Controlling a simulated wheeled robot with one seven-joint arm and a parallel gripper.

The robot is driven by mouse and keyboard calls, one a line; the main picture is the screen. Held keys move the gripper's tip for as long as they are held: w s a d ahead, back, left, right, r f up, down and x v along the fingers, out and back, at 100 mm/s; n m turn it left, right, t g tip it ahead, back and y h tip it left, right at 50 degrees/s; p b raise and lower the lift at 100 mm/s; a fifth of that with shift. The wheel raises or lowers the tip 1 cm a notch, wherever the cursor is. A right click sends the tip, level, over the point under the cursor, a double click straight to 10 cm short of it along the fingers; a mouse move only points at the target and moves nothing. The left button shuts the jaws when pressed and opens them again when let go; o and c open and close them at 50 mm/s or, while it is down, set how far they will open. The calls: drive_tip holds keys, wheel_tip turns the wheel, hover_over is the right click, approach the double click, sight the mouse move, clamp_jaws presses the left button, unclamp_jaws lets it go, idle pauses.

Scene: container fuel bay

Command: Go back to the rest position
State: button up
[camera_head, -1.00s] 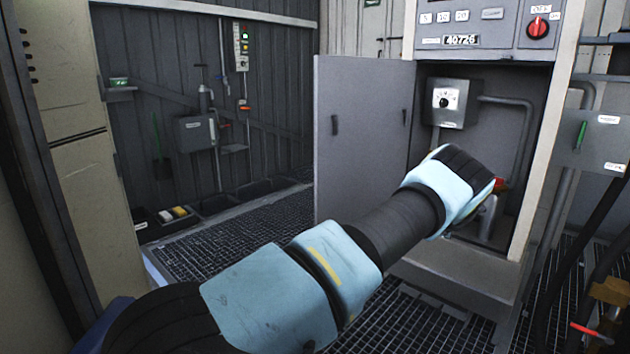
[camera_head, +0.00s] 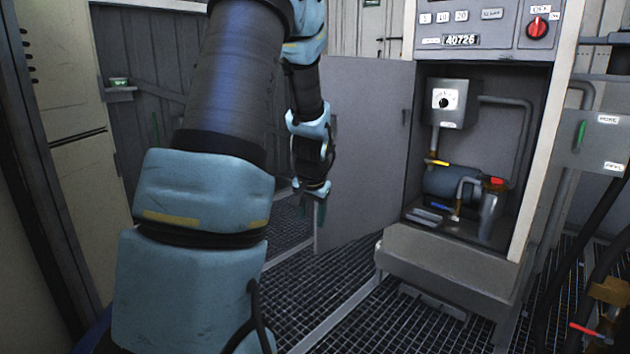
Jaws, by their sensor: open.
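My arm rises on the left of the head view, bends at the top and hangs down on its far side. My gripper (camera_head: 318,205) points down in front of the open grey cabinet door (camera_head: 365,140), left of the cabinet opening. It is open and I see nothing in it. Its fingertips are small and dark here, and the gap between them is hard to make out. My gripper is well apart from the fittings in the cabinet.
The open cabinet (camera_head: 455,275) holds a dial box (camera_head: 453,103), a blue-grey cylinder (camera_head: 450,183) and a filter-like canister (camera_head: 491,212) with a red top. A panel with a red knob (camera_head: 537,28) sits above. Grating floor (camera_head: 345,315) lies clear in front. Hoses and a red-handled valve (camera_head: 588,329) stand at right.

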drive_tip(key=s+a+r+n+g+p, duration=0.1)
drive_tip(key=s+a+n+g, duration=0.15)
drive_tip(key=s, duration=0.85)
drive_tip(key=s+a+r+n+g, duration=0.1)
drive_tip(key=s+a+r+n, duration=0.15)
drive_tip(key=s, duration=0.75)
wheel_tip(320, 180, up, 24)
drive_tip(key=p, duration=2.4)
drive_tip(key=shift+w+a+f+m+p, duration=0.2)
drive_tip(key=shift+a+m+p, duration=0.1)
drive_tip(key=shift+a+p, duration=0.15)
drive_tip(key=shift+r+t, duration=0.1)
drive_tip(key=shift+t, duration=0.15)
